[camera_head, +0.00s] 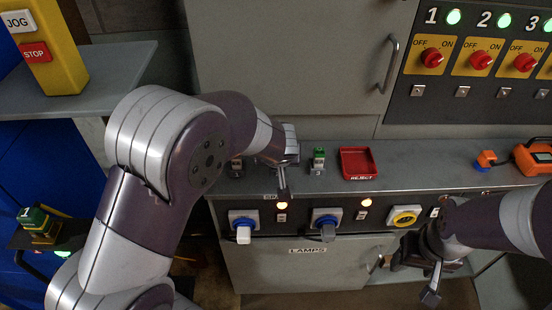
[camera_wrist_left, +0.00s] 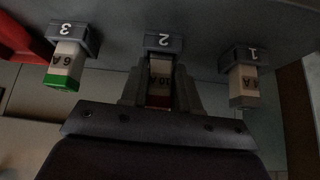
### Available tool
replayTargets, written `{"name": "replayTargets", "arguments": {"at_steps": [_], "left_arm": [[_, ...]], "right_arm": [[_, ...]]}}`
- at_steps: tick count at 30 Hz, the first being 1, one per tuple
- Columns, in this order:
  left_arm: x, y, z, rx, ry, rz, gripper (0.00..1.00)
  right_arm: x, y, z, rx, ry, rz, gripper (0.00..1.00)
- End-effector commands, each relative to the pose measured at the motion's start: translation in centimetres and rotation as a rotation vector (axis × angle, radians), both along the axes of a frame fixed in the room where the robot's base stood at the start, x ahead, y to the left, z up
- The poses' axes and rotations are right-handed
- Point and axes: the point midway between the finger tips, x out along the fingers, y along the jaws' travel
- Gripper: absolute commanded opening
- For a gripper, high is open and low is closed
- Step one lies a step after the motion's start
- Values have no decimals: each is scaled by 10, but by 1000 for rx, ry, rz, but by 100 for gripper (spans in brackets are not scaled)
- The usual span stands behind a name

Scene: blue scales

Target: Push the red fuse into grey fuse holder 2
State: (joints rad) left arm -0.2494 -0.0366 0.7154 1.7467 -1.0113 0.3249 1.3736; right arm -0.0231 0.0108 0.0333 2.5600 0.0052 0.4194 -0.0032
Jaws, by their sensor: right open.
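The red fuse (camera_wrist_left: 159,98), marked 10 A with a red end, stands in line with grey fuse holder 2 (camera_wrist_left: 163,41) in the left wrist view. My left gripper (camera_wrist_left: 160,92) has a finger on each side of this fuse and appears shut on it. The fuse's label sits a little farther from its holder than on the neighbouring fuses; I cannot tell how deep it is. In the head view my left gripper (camera_head: 283,185) hides holder 2 and the red fuse. My right gripper (camera_head: 415,278) is open and empty in front of the lower cabinet.
Holder 3 (camera_wrist_left: 78,37) with a green-ended 6 A fuse and holder 1 (camera_wrist_left: 243,55) with a 4 A fuse stand close on either side. A red reject tray (camera_head: 358,163) lies on the shelf. Rotary switches (camera_head: 326,222) line the front panel below.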

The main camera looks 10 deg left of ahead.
Motion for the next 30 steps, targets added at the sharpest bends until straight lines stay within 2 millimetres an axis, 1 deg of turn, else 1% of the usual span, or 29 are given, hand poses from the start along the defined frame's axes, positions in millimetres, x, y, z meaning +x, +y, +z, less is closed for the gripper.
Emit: {"name": "replayTargets", "arguments": {"at_steps": [1, 5, 7, 9, 11, 15, 18, 21, 24, 27, 30], "left_arm": [[-12, 0, -24, 3, 48, -3, 55], [-14, -1, -18, 3, 45, -3, 55], [-18, -3, -9, 1, 40, -3, 55], [-25, -5, 3, 1, 35, -6, 60], [-32, -7, 17, 1, 30, -7, 60], [-48, -11, 51, 0, 12, -5, 60], [-60, -13, 71, 1, 4, -4, 60], [-69, -15, 88, -1, -2, -2, 60], [-75, -16, 99, 0, -7, -3, 60], [-79, -17, 106, -1, -9, -1, 60], [-81, -17, 108, -2, -10, 0, 60]], "right_arm": [[0, 0, -4, 0, 0, 0, 61], [0, 0, -2, 0, 0, 0, 61], [0, 0, 0, 0, 0, 0, 61], [0, 0, 3, 0, 0, 0, 61], [0, 0, 6, 0, 0, 0, 61], [0, 0, 13, 0, 0, 0, 61], [0, 0, 17, 0, 0, 0, 61], [0, 0, 20, 0, 0, 0, 61], [0, 0, 21, 0, 0, 0, 61], [0, 0, 22, 0, 0, 0, 61], [0, 0, 22, 0, 0, 0, 61]]}}
